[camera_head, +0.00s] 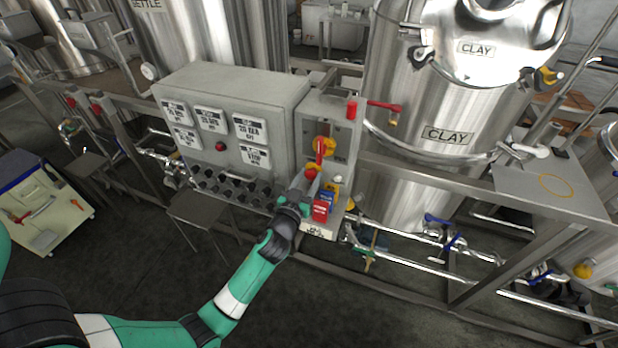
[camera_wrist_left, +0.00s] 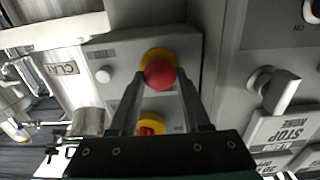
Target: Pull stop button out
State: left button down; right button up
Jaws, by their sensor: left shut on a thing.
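The stop button is a red mushroom head (camera_head: 311,173) on the small grey control box right of the large panel. In the left wrist view the red button (camera_wrist_left: 160,74) sits in front of a yellow collar. My left gripper (camera_head: 306,182) reaches up to the button from below. In the left wrist view its two dark fingers stand on either side of the red head, shut on it. The fingers hide part of the yellow collar. My right gripper is in neither view.
A yellow rotary switch with a red handle (camera_head: 321,150) sits just above the button. A white knob (camera_wrist_left: 103,75) is beside it. Red and blue tags (camera_head: 322,209) hang below. A large grey panel (camera_head: 232,85) stands left, a steel CLAY tank (camera_head: 400,110) right.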

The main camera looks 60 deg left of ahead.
pick_arm(q)
jog(key=shift+s+d+b, duration=0.2)
jog(key=shift+b, duration=0.25)
jog(key=shift+s+d, duration=0.15)
jog(key=shift+c, duration=1.8)
grip_release()
jog(key=v, duration=1.1)
jog(key=shift+s+d+b, duration=0.15)
jog(key=shift+s+b, duration=0.15)
jog(key=shift+b, duration=0.1)
